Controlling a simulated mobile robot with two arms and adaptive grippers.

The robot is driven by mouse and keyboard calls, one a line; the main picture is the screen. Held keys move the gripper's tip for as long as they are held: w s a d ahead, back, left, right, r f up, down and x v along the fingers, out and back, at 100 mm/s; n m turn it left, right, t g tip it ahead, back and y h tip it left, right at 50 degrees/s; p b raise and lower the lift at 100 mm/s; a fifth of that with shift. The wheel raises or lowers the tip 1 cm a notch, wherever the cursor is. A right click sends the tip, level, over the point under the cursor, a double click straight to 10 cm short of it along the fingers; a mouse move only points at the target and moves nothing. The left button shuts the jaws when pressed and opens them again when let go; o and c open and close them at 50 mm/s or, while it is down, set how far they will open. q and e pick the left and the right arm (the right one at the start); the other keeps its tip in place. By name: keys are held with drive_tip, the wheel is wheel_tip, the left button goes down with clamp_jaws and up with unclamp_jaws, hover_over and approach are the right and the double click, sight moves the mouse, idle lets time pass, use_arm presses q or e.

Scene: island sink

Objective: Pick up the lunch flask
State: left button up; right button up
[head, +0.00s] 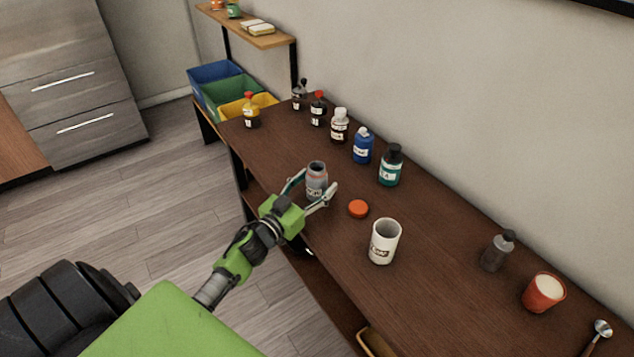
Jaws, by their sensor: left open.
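The lunch flask (316,178) looks like a small grey open-topped jar with a reddish band and a label. It stands upright on the dark wooden table, near its front edge. My left gripper (312,190) is open, with its fingers on either side of the flask. I cannot tell whether the fingers touch it. An orange lid (358,209) lies flat on the table to the right of the flask. My right gripper is not in view.
A white mug (384,242) stands to the right, nearer the front. Several bottles, including a blue one (362,146) and a teal one (391,166), line the back. A grey bottle (497,251), red cup (543,292) and spoon (600,332) are far right. Coloured bins (225,92) stand beyond the far end.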

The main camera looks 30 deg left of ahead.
use_arm(q)
drive_tip(key=shift+w, duration=0.1)
drive_tip(key=c, duration=1.3)
drive_tip(key=shift+r, duration=0.2)
drive_tip(key=shift+r, duration=1.05)
drive_tip(key=s+d+r, duration=0.1)
drive_tip(key=s+r, duration=0.9)
drive_tip(key=s, duration=0.3)
drive_tip(key=shift+s+d+r+p, duration=0.2)
drive_tip(key=shift+s+r+p, duration=0.1)
drive_tip(key=shift+s+p, duration=0.05)
